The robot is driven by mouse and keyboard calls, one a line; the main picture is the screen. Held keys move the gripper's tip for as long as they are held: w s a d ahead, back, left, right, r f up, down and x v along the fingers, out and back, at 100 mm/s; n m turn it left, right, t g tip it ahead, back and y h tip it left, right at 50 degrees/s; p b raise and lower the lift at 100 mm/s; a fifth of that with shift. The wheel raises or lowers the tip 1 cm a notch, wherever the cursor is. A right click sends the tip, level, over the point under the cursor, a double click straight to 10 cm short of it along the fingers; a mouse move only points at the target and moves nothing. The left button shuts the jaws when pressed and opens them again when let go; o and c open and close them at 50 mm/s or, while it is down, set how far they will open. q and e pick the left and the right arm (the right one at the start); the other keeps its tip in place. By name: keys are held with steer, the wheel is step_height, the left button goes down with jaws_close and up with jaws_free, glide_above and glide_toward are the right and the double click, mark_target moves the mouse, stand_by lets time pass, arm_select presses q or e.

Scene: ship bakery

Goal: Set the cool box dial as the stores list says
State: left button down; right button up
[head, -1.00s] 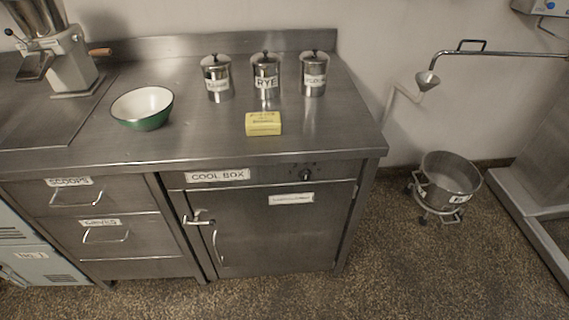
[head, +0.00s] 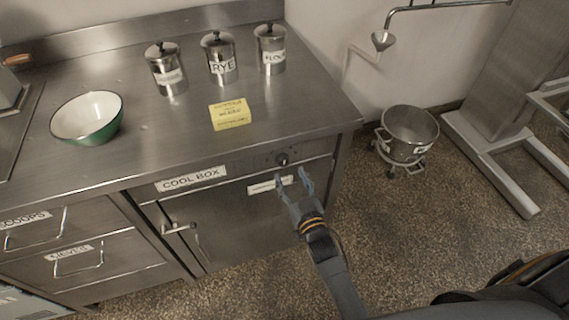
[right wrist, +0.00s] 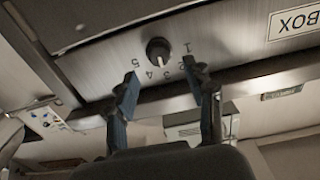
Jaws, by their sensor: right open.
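The cool box dial (head: 282,159) is a small dark round knob on the strip at the top right of the cool box front (head: 225,225). In the right wrist view, upside down, the dial (right wrist: 158,51) has the numbers 1 to 5 around it; I cannot tell for sure which one it points at. My right gripper (head: 291,177) is open and empty, just short of the dial and apart from it. In the right wrist view its fingers (right wrist: 162,78) straddle the space before the dial. A yellow note (head: 230,114) lies on the counter, its print too small to read. My left gripper is out of view.
The counter edge (head: 180,160) overhangs the dial strip. Three lidded tins (head: 222,68) and a green bowl (head: 87,118) stand on the counter. A steel pot (head: 409,134) on a wheeled stand is on the floor at right. The cool box door has a handle (head: 178,228).

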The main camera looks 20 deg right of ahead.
mark_target(284, 163)
steer(key=w, duration=0.5)
steer(key=shift+w+a, duration=0.1)
steer(key=shift+w, duration=0.15)
steer(key=shift+s+r, duration=0.1)
jaws_close()
